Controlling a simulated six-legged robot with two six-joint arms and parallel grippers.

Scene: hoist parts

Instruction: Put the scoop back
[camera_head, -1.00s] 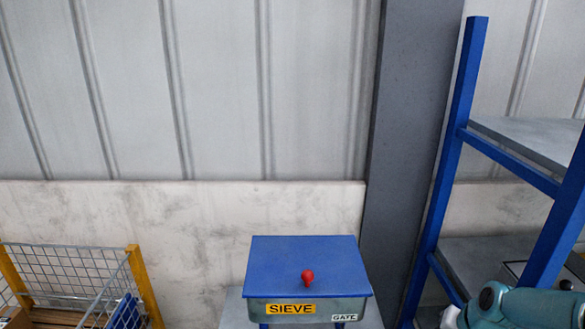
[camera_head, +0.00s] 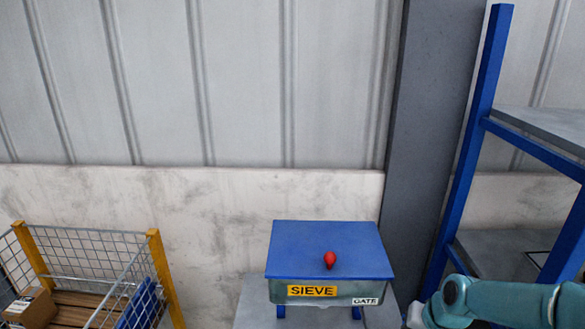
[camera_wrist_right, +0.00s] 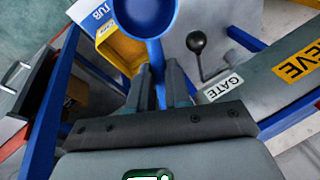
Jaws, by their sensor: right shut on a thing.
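The blue scoop (camera_wrist_right: 146,18) shows in the right wrist view, its round bowl at the top edge and its handle running down between my fingers. My right gripper (camera_wrist_right: 162,82) is shut on that handle. In the head view only my teal right arm shows at the lower right; the gripper and scoop are out of that picture. My left gripper is in neither view.
The sieve box (camera_head: 325,248) has a blue lid and red knob; its GATE label (camera_wrist_right: 222,87) and a black ball lever (camera_wrist_right: 197,45) are close right of my gripper. A blue-post rack (camera_head: 465,150) stands right. A wire cage (camera_head: 90,245) stands left.

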